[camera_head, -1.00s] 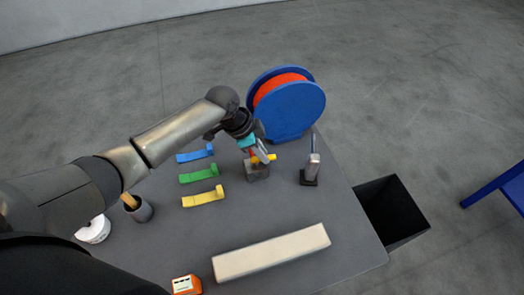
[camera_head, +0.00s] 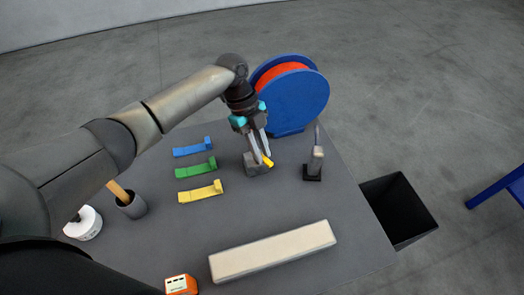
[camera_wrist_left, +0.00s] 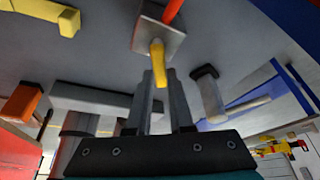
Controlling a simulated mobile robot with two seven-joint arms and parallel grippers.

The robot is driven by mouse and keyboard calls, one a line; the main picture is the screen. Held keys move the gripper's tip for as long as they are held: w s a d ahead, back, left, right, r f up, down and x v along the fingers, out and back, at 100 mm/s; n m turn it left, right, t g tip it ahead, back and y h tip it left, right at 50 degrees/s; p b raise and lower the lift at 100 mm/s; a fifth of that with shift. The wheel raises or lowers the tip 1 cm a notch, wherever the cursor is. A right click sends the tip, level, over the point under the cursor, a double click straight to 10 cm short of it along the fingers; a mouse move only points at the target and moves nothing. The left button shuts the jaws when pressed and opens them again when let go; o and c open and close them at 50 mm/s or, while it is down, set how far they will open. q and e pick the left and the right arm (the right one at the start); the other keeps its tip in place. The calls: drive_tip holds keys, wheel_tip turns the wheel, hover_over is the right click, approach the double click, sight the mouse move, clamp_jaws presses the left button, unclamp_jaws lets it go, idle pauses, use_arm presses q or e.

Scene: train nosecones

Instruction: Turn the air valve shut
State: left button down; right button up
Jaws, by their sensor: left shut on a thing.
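The air valve is a grey block (camera_head: 256,169) near the far part of the table, with a yellow handle (camera_head: 267,161) on it. My left gripper (camera_head: 260,157) comes down from above and is shut on the yellow handle, which points toward the front right. In the left wrist view the yellow handle (camera_wrist_left: 158,64) shows at the fingertips (camera_wrist_left: 155,82), with the grey block (camera_wrist_left: 160,38) behind it and a red part (camera_wrist_left: 172,10) on the block. The fingers hide part of the valve in the head view. My right gripper is not in view.
A blue reel with red winding (camera_head: 290,98) stands just behind the valve. Blue, green and yellow brackets (camera_head: 201,191) lie to the left. A long beige bar (camera_head: 272,251) lies in front. A black bin (camera_head: 400,210) stands beyond the table's right edge.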

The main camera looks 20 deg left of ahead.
use_arm(q)
drive_tip(key=m, duration=0.2)
drive_tip(key=m+g+y+b, duration=0.1)
drive_tip(key=m+b, duration=0.1)
drive_tip(key=m, duration=0.1)
drive_tip(key=shift+s+a+m+g, duration=0.25)
drive_tip(key=shift+s+m+g, duration=0.05)
drive_tip(key=shift+s, duration=0.05)
drive_tip(key=shift+y, duration=0.3)
drive_tip(key=c, duration=0.8)
unclamp_jaws()
drive_tip(key=v, duration=1.5)
drive_tip(key=shift+a, duration=0.1)
